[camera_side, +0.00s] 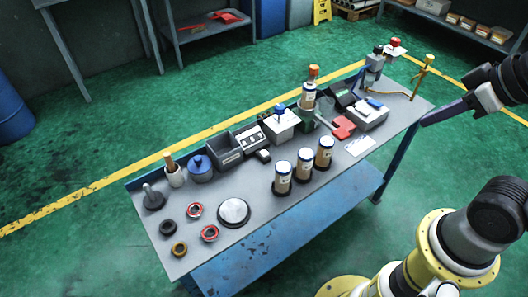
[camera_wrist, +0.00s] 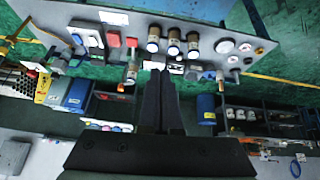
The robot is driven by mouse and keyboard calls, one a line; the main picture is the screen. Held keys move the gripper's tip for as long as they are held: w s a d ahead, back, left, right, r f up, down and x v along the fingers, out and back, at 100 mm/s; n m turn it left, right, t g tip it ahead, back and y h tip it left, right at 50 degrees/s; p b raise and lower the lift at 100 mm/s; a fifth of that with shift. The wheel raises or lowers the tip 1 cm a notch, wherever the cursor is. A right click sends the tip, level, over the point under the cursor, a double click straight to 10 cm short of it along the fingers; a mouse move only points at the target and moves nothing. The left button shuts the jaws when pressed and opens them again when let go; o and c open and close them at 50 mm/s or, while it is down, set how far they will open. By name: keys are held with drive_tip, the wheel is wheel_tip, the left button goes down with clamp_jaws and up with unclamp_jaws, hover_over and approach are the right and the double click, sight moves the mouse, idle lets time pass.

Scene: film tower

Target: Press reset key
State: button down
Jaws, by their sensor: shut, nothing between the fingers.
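My gripper (camera_wrist: 160,73) is shut and empty, with its two black fingertips together in the wrist view. In the side view my gripper (camera_side: 424,121) is at the right, beyond the bench's right end, apart from everything on it. A grey box with a pale panel and dark controls (camera_side: 252,140) stands at the back middle of the bench. A dark device with a small screen (camera_side: 343,97) stands further right. The lettering is too small to tell which key is the reset key. No key is being touched.
Three white-topped canisters (camera_side: 304,164) stand along the bench's (camera_side: 330,190) front. A taller canister stack (camera_side: 309,95), a white box with a blue knob (camera_side: 281,124) and a brass stand (camera_side: 424,75) rise behind. Rings and a round plate (camera_side: 234,212) lie at left.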

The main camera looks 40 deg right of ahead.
drive_tip(key=w+r+n+t, duration=0.3)
drive_tip(key=w+r, duration=0.3)
drive_tip(key=w, duration=0.3)
drive_tip(key=n+y, duration=0.2)
drive_tip(key=n, duration=0.6)
hover_over(268, 154)
wheel_tip(268, 154, down, 28)
drive_tip(key=shift+r, duration=0.15)
drive_tip(key=shift+f, duration=4.4)
